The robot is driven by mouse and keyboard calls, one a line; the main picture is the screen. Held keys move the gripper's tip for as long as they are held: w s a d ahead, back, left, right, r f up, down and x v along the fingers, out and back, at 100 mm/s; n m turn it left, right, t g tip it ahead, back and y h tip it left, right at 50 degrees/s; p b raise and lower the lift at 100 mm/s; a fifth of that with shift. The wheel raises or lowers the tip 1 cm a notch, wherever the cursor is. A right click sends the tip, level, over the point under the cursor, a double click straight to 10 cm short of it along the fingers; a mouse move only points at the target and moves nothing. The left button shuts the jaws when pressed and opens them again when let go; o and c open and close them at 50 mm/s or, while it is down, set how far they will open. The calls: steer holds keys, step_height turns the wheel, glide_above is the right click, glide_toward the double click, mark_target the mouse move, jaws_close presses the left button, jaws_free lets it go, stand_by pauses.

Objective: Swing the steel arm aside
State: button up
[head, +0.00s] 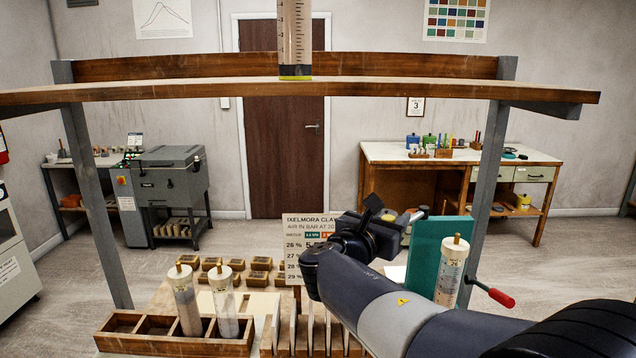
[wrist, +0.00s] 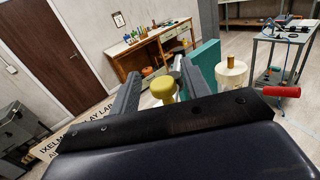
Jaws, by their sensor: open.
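My gripper (head: 395,212) is in front of the teal upright block (head: 423,257), at its left side. In the wrist view my gripper (wrist: 163,70) is open, with a yellow knob (wrist: 162,88) showing between its fingers. A short grey metal piece (wrist: 178,62) shows just beyond the knob; I cannot tell if it is the steel arm, or whether the fingers touch the knob. A thin metal rod with a red grip (head: 500,298) sticks out right of the block; the red grip also shows in the wrist view (wrist: 282,91).
A clear capped cylinder (head: 450,275) stands against the block. Two more cylinders (head: 187,300) stand in a wooden rack (head: 125,340) at front left. A lettered card (head: 312,230) stands behind the slotted rack. A wooden shelf beam (head: 180,94) on grey posts spans overhead.

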steer(key=shift+d+f+y+b, duration=0.1)
steer(key=shift+d+y+b, duration=0.2)
steer(key=shift+b, duration=0.1)
steer(key=shift+s+d+n+t+y, duration=0.25)
steer(key=shift+s+n+t+y, duration=0.1)
steer(key=shift+n+t+y, duration=0.2)
